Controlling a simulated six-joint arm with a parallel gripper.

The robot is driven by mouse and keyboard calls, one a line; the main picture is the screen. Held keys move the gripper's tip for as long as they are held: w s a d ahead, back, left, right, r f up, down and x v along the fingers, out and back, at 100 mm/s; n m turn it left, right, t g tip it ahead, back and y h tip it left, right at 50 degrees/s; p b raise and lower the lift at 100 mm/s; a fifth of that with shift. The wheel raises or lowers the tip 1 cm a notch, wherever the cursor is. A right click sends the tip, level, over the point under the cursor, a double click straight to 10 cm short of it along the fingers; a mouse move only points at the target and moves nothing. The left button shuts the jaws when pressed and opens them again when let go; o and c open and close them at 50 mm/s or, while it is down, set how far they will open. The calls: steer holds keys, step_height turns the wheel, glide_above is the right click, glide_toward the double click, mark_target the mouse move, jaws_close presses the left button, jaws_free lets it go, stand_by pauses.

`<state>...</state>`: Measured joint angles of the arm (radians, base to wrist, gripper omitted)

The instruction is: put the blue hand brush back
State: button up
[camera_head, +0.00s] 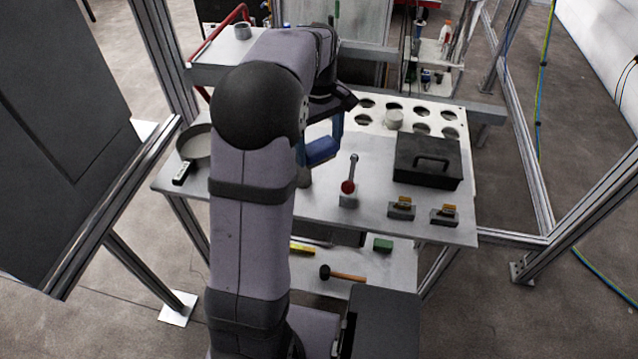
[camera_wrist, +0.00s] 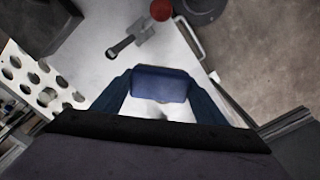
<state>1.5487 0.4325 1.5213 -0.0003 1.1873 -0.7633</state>
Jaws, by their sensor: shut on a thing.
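The blue hand brush (camera_head: 322,151) is between the fingers of my gripper (camera_head: 319,143) in the head view, above the back middle of the grey table (camera_head: 385,212). In the wrist view the brush (camera_wrist: 160,84) is a blue block spanning the gap between the two dark blue fingers. My gripper is shut on it. The brush appears held clear of the tabletop. My arm hides part of the table to the left of it, and the brush's bristles cannot be made out.
A black toolbox (camera_head: 428,161) stands at the right. A white plate with round holes (camera_head: 440,105) is behind it. A red-ended tool (camera_head: 348,187) stands near the middle. Two small grey blocks (camera_head: 402,209) sit at the front right. A round pan (camera_head: 194,141) is at the left.

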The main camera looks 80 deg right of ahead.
step_height(320, 180, down, 13)
steer(key=p, duration=0.2)
steer(key=shift+f+p, duration=0.2)
steer(key=shift+p, duration=0.15)
steer(key=shift+f, duration=0.1)
steer(key=o, duration=1)
step_height(320, 180, up, 12)
steer(key=b, duration=0.2)
steer(key=shift+b, duration=0.35)
steer(key=shift+w, duration=0.1)
